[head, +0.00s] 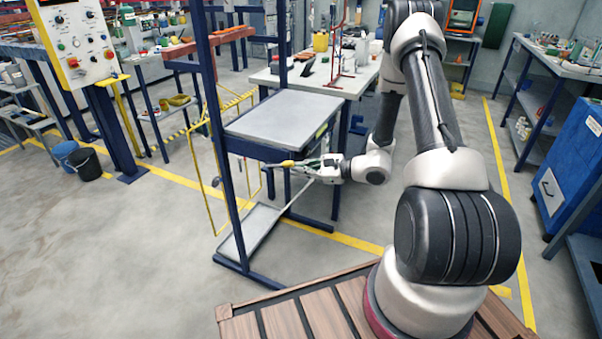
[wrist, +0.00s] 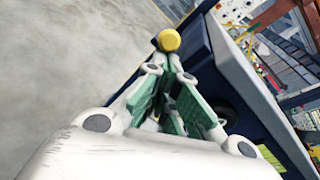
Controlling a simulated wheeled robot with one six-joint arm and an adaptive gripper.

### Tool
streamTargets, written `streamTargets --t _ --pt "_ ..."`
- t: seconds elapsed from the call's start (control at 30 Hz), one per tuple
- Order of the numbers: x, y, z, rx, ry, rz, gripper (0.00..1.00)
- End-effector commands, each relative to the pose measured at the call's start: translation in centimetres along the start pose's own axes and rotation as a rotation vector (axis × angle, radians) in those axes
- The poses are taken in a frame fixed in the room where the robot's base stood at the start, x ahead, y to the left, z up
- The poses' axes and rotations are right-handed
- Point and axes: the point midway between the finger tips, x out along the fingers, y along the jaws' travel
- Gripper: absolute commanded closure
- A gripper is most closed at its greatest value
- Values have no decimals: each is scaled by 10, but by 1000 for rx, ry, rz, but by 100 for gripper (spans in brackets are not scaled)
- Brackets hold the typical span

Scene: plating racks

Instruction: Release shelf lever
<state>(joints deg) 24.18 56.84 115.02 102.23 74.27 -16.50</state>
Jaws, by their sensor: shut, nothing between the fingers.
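The shelf lever has a yellow grip (head: 287,163) below the front edge of the grey shelf (head: 285,115) in the head view. In the wrist view a round yellow end (wrist: 169,40) shows just beyond my fingertips; it appears to be the same lever. My gripper (head: 303,166) is at the shelf's near side, below shelf height, pointing left toward the yellow grip. In the wrist view my gripper (wrist: 169,62) has its green-padded fingers converging, shut and empty. I cannot tell whether the fingertips touch the yellow end.
The blue rack post (head: 224,140) stands left of the lever, with a lower grey tray (head: 250,232) near the floor. A white worktable (head: 318,78) stands behind the shelf. A yellow frame (head: 208,180) is left of the rack.

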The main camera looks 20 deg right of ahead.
Motion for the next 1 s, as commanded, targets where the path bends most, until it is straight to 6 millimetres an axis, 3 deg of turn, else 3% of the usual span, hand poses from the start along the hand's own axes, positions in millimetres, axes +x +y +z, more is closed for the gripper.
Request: streamTargets --t 0.33,1.0 --pt "0 -12 25 17 193 96 100" --pt "1 -18 37 24 194 96 100"
